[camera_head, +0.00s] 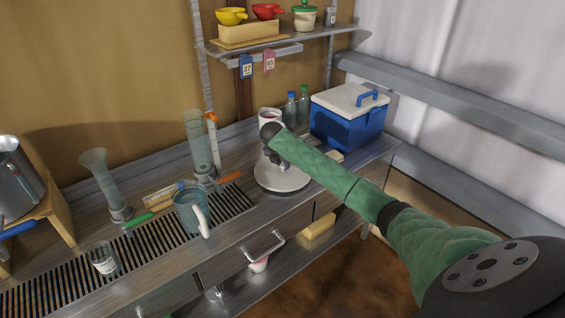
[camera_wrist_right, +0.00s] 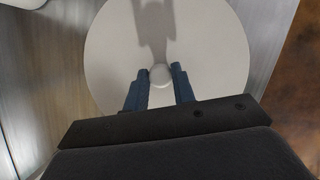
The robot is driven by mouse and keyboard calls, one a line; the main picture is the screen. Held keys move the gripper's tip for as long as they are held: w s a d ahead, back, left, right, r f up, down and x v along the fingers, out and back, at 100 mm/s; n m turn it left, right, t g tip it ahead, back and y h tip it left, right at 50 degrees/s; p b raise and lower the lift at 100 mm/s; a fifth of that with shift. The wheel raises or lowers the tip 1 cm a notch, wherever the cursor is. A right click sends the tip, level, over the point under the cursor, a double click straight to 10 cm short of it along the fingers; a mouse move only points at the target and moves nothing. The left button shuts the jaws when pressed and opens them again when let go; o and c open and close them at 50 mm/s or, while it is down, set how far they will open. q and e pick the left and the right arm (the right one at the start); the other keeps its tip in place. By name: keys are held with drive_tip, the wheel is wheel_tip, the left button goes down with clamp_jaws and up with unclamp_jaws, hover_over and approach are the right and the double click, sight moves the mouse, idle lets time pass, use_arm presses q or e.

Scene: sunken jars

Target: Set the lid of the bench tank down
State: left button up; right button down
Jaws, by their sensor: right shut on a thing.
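The lid (camera_head: 284,181) is a pale round disc with a small knob, at the right part of the metal bench (camera_head: 240,222). In the right wrist view the lid (camera_wrist_right: 215,60) fills the middle, and its knob (camera_wrist_right: 160,75) sits between the fingertips. My right gripper (camera_head: 281,162) is shut on the knob from above; its fingers also show in the right wrist view (camera_wrist_right: 160,82). I cannot tell whether the lid touches the bench or hangs just over it. No tank opening shows; whatever is under the lid is hidden. My left gripper is out of view.
A blue cooler (camera_head: 347,127) with a white top stands right of the lid, and a white jar (camera_head: 268,115) behind it. Left are a blue mug (camera_head: 188,214), glass cylinders (camera_head: 196,145) and a slotted grate (camera_head: 60,285). A shelf (camera_head: 280,42) hangs above.

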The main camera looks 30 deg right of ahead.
drive_tip(key=c, duration=1.2)
unclamp_jaws()
drive_tip(key=shift+o, duration=0.2)
drive_tip(key=shift+s+r, duration=0.1)
drive_tip(key=shift+r, duration=0.1)
use_arm(q)
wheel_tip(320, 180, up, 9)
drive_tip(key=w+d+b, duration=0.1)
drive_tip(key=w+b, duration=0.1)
drive_tip(key=b, duration=0.1)
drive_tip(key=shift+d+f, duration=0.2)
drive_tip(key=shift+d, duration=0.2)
use_arm(e)
drive_tip(key=v, duration=1.1)
drive_tip(key=shift+a+r, duration=0.2)
drive_tip(key=shift+r, duration=0.05)
